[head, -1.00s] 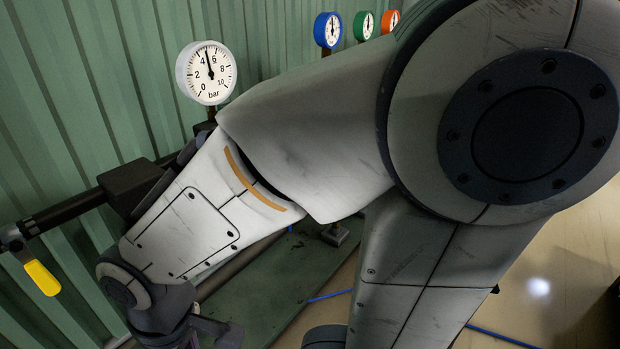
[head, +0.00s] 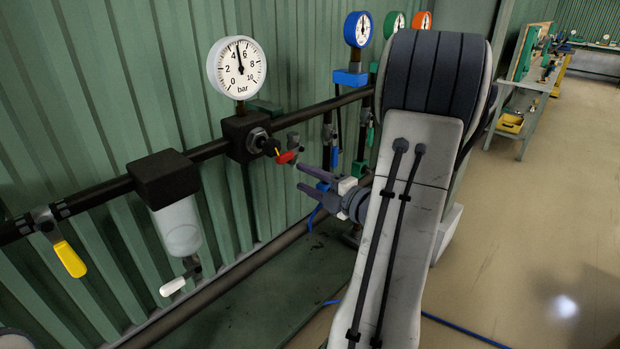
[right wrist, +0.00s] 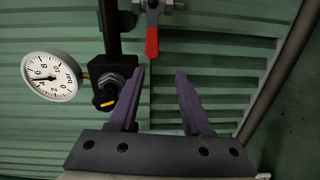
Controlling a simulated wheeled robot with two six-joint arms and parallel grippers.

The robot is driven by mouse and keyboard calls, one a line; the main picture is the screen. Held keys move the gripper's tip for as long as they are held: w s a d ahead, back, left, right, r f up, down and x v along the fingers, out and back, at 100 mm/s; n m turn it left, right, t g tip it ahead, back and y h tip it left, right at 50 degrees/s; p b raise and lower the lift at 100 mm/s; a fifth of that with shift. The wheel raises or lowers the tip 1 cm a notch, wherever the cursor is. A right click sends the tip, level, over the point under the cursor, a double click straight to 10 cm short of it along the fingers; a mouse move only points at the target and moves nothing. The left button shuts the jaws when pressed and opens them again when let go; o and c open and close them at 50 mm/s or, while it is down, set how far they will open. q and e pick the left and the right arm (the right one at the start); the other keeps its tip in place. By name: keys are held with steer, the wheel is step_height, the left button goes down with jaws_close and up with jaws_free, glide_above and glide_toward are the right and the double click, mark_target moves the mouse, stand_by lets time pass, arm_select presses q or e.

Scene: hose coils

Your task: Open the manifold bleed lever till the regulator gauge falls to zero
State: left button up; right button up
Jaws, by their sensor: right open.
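The white regulator gauge (head: 237,68) has its needle between 4 and 6 bar; it also shows turned in the right wrist view (right wrist: 50,76). It stands on the black regulator block (head: 240,138). A red lever (head: 286,157) sits just right of the block and hangs down in the right wrist view (right wrist: 152,36). Which lever is the bleed lever is not marked. My right gripper (head: 303,178) is open and empty, its purple fingers apart, just right of and below the red lever. In the right wrist view my right gripper (right wrist: 160,72) has the lever beyond its fingertips, not touching. My left gripper is out of view.
A yellow lever (head: 70,259) hangs from the black pipe at left. A white lever (head: 172,287) is under the filter bowl (head: 178,226). A black knob with a yellow mark (right wrist: 106,98) is beside the gripper's left finger. Blue (head: 358,29) and green (head: 394,33) gauges stand behind.

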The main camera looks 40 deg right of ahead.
mark_target(279, 162)
steer(key=shift+n+t, duration=0.3)
steer(key=shift+n, duration=0.1)
steer(key=w, duration=0.2)
steer(key=w+p, duration=0.1)
steer(key=w, duration=0.2)
steer(key=w+p, duration=0.1)
steer(key=w, duration=0.1)
steer(key=shift+w+a+r, duration=0.2)
steer(key=shift+a+r, duration=0.1)
steer(key=shift+r, duration=0.1)
steer(key=shift+w+y, duration=0.25)
steer(key=shift+y, duration=0.05)
